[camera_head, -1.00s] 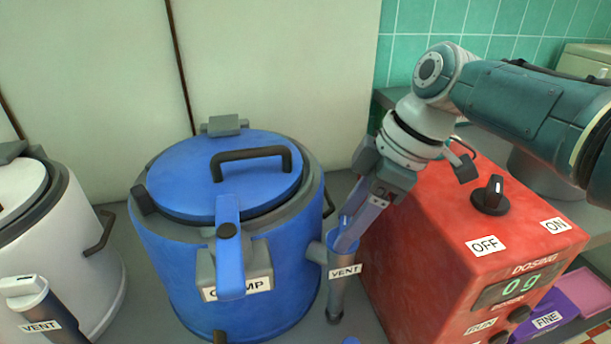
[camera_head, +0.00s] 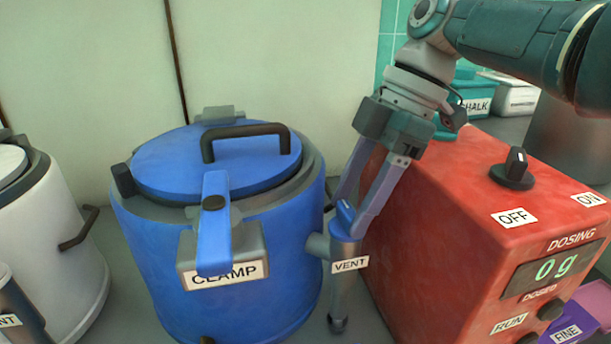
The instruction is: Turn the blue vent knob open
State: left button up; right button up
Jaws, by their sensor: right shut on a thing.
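The blue vent knob (camera_head: 344,218) sits on top of a grey vent pipe with a "VENT" label (camera_head: 350,265), at the right side of the blue kettle (camera_head: 260,290). My right gripper (camera_head: 348,219) comes down from the upper right. Its two fingers stand on either side of the knob and are shut on it, partly hiding it. I cannot tell the knob's exact angle. The kettle's lid (camera_head: 185,165) is down, and its blue clamp lever (camera_head: 215,225) points toward the front. My left gripper is not in view.
A red dosing box (camera_head: 440,240) stands close to the right of the vent pipe, with a black knob (camera_head: 513,170) on top and a display reading 0 g. A white kettle (camera_head: 50,230) stands at the left. A teal "CHALK" box (camera_head: 474,100) is behind.

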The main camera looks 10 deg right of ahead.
jog(key=o, duration=1.4)
jog(key=p+v, duration=0.2)
jog(key=v, duration=0.8)
jog(key=shift+a, duration=0.1)
